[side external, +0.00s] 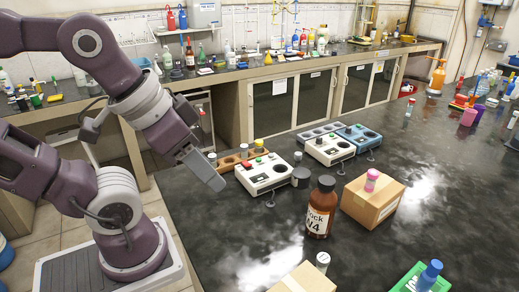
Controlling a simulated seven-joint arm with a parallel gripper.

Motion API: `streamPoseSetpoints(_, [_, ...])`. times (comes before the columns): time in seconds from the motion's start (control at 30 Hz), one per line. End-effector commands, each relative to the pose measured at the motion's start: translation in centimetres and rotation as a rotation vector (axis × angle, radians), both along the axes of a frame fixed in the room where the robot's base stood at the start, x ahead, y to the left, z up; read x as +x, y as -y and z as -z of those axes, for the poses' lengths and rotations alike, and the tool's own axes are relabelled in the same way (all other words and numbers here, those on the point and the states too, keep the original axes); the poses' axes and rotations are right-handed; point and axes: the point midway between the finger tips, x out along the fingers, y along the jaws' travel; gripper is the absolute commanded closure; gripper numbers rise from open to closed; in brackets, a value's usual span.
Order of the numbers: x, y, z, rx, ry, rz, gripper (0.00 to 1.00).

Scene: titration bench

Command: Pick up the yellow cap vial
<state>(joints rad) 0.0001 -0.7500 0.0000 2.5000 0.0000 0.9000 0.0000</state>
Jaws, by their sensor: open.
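A vial with a yellow cap (259,143) shows just behind the white device, at the right end of a brown wooden rack (226,163). Only its top part is visible, and how it sits is hidden by the device. My gripper (216,183) is open and empty. It points down and to the right, above the table's left edge and in front of the rack. In the picture it is left of the yellow cap vial and apart from it. The jaws are seen nearly edge-on.
A white device (265,178) with knobs stands close right of my gripper. A brown bottle (320,208), a cardboard box (373,203) bearing a pink-capped vial (371,181), and a blue-and-white device (340,143) stand further right. The dark table's front left is mostly clear.

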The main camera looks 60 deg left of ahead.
Motion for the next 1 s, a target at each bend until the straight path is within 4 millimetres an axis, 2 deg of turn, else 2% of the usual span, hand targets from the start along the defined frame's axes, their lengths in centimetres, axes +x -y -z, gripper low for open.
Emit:
streamPoseSetpoints(0.1, [0.0,0.0,0.0,0.000,0.000,0.000,0.62])
streamPoseSetpoints(0.33, [0.0,-0.1,0.0,0.004,-0.003,0.000,0.62])
streamPoseSetpoints(0.43, [0.8,-1.9,0.8,0.094,-0.071,0.021,0.62])
streamPoseSetpoints(0.47, [1.3,-3.1,1.3,0.150,-0.113,0.037,0.62])
streamPoseSetpoints(0.57, [3.7,-8.9,3.2,0.412,-0.306,0.134,0.62])
streamPoseSetpoints(0.6, [4.9,-11.4,3.9,0.528,-0.388,0.192,0.62])
streamPoseSetpoints(0.67, [7.0,-15.2,4.9,0.696,-0.508,0.294,0.62])
streamPoseSetpoints(0.7, [8.5,-17.6,5.6,0.805,-0.584,0.372,0.62])
streamPoseSetpoints(0.77, [11.2,-20.9,6.7,0.964,-0.693,0.505,0.62])
streamPoseSetpoints(0.8, [13.2,-22.8,7.7,1.066,-0.761,0.605,0.62])
streamPoseSetpoints(0.9, [18.6,-26.6,11.0,1.298,-0.899,0.884,0.62])
streamPoseSetpoints(1.0, [23.3,-28.4,15.4,1.477,-0.980,1.163,0.62])
